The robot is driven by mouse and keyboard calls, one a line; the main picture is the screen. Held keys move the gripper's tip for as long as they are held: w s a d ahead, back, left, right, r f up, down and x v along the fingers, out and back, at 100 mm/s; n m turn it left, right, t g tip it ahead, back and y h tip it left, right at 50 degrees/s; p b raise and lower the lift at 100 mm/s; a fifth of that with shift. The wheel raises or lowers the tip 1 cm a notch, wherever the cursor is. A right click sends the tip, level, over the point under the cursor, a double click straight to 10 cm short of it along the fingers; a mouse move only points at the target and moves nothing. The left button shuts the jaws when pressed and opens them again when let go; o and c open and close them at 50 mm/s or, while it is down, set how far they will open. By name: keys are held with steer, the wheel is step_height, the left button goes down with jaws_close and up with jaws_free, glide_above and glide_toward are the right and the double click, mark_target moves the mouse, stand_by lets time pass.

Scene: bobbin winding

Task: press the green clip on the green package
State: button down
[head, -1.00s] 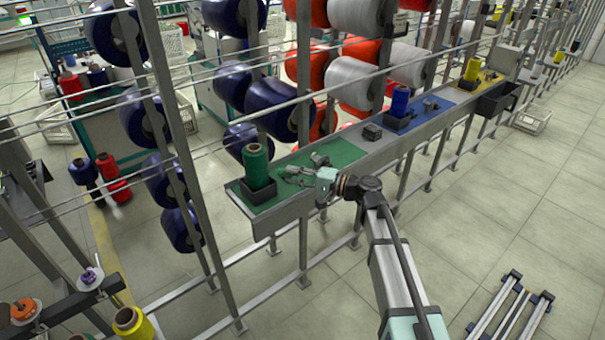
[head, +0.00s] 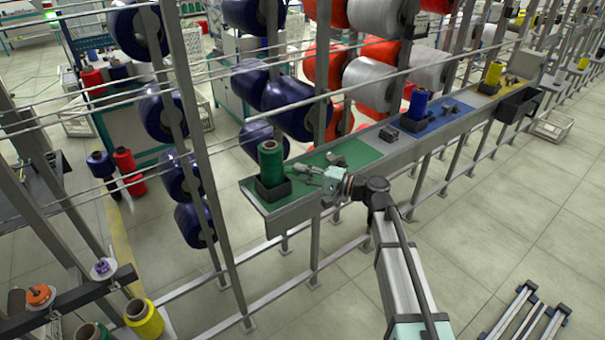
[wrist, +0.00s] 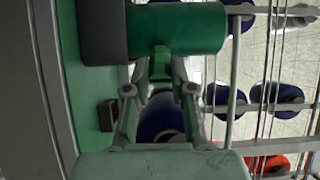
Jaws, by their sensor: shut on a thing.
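The green package (head: 271,160) is a green spool standing upright in a dark holder (head: 272,190) at the left end of the shelf. In the wrist view the green package (wrist: 185,28) lies sideways across the top, with its dark holder (wrist: 102,32) at its left end. My gripper (wrist: 160,80) has its two fingers on either side of the green clip (wrist: 160,66), shut on it. The clip touches or nearly touches the package's side; the exact contact is hard to tell. In the head view my gripper (head: 302,170) is just right of the package.
A small dark block (head: 337,158) sits on the green mat (head: 358,152) behind my gripper. Further right along the shelf stand a blue spool (head: 418,104) and a yellow spool (head: 493,73). Metal rack posts and large blue spools (head: 292,92) stand behind the shelf.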

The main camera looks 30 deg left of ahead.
steer(key=shift+s+a+b, duration=0.2)
steer(key=shift+a+b, duration=0.15)
steer(key=shift+a, duration=0.15)
stand_by(0.9)
steer(key=shift+a+b, duration=0.1)
steer(key=shift+b, duration=0.5)
stand_by(1.4)
stand_by(0.4)
steer(key=shift+w+d+b, duration=0.2)
steer(key=shift+w+d, duration=0.15)
steer(key=shift+d, duration=0.55)
steer(key=shift+w+d+b, duration=0.25)
steer(key=shift+w+d, duration=0.15)
steer(key=shift+d, duration=0.55)
steer(key=shift+w+d+b, duration=0.2)
steer(key=shift+w+d, duration=0.15)
steer(key=shift+d, duration=0.55)
